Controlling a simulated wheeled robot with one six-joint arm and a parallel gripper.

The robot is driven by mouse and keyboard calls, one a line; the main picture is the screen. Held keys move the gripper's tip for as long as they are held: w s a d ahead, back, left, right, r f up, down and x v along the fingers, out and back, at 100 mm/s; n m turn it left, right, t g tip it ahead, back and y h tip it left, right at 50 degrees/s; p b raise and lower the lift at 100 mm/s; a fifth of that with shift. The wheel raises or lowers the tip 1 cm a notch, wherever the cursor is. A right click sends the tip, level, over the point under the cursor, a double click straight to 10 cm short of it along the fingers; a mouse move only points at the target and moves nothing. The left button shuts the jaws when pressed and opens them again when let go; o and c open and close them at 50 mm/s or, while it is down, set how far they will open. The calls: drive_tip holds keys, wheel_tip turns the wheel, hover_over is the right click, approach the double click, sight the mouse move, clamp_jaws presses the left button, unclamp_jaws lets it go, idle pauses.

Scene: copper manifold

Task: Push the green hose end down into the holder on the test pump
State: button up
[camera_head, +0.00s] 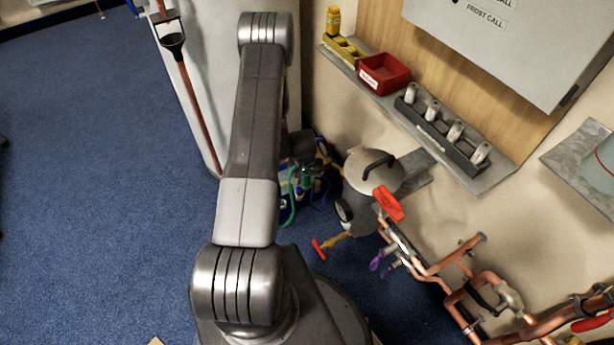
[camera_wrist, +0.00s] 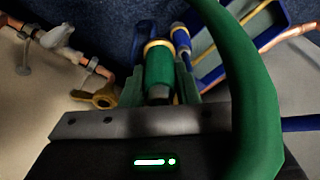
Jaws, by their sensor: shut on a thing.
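My gripper (camera_wrist: 160,92) is shut on the green hose end (camera_wrist: 159,70), a green sleeve with a brass-coloured collar at its far end. The green hose (camera_wrist: 255,90) loops close to the camera at the right of the wrist view. A blue part with a brass ring (camera_wrist: 180,38) stands just beyond the hose end. I cannot tell whether the two touch, or which part is the holder. The blue and yellow test pump (camera_wrist: 205,78) shows beyond, at upper right. In the head view the green hose (camera_head: 291,192) hangs beside my gripper (camera_head: 306,172), and the pump is mostly hidden.
A grey lidded vessel (camera_head: 372,172) stands right of my gripper. Copper pipework (camera_head: 470,290) with a red handle (camera_head: 388,203) runs along the wall. A shelf holds a red bin (camera_head: 384,74). A white cylinder (camera_head: 205,90) stands behind my arm. Blue carpet (camera_head: 90,180) is clear at left.

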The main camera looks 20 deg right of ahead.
drive_tip(key=shift+r, duration=0.1)
drive_tip(key=shift+r+p, duration=1.3)
drive_tip(key=shift+r, duration=0.85)
drive_tip(key=shift+d+f+b, duration=0.1)
drive_tip(key=shift+f+b, duration=0.05)
drive_tip(key=shift+b, duration=0.7)
